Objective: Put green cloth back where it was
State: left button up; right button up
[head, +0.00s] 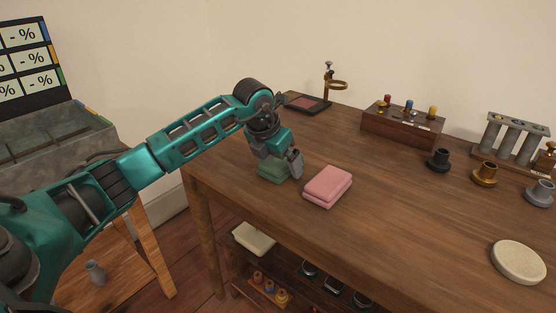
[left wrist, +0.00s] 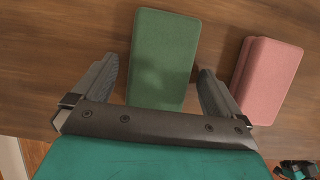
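The green cloth (head: 273,171) lies folded on the wooden table (head: 412,213) near its left end. In the left wrist view the green cloth (left wrist: 163,62) shows between the two spread fingers. My left gripper (head: 291,163) is over the cloth, pointing down, and partly hides it in the head view. In the left wrist view my left gripper (left wrist: 165,85) is open, with a finger on each side of the cloth. I cannot tell whether the fingers touch it.
A folded pink cloth (head: 328,186) lies just right of the green one; it also shows in the left wrist view (left wrist: 270,75). A wooden block with pegs (head: 402,128) and a ring stand (head: 328,85) are farther back. A pale cloth (head: 253,238) is on the shelf below.

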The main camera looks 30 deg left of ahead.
pick_arm(q)
jog(key=shift+r, duration=0.25)
jog(key=p+v, duration=0.2)
jog(key=v, duration=1)
jog(key=shift+p, duration=0.4)
pick_arm(e)
jog(key=shift+s+d+r, duration=0.15)
jog(key=shift+d+r, duration=0.25)
jog(key=shift+r, duration=0.35)
pick_arm(q)
jog(key=shift+f, duration=0.1)
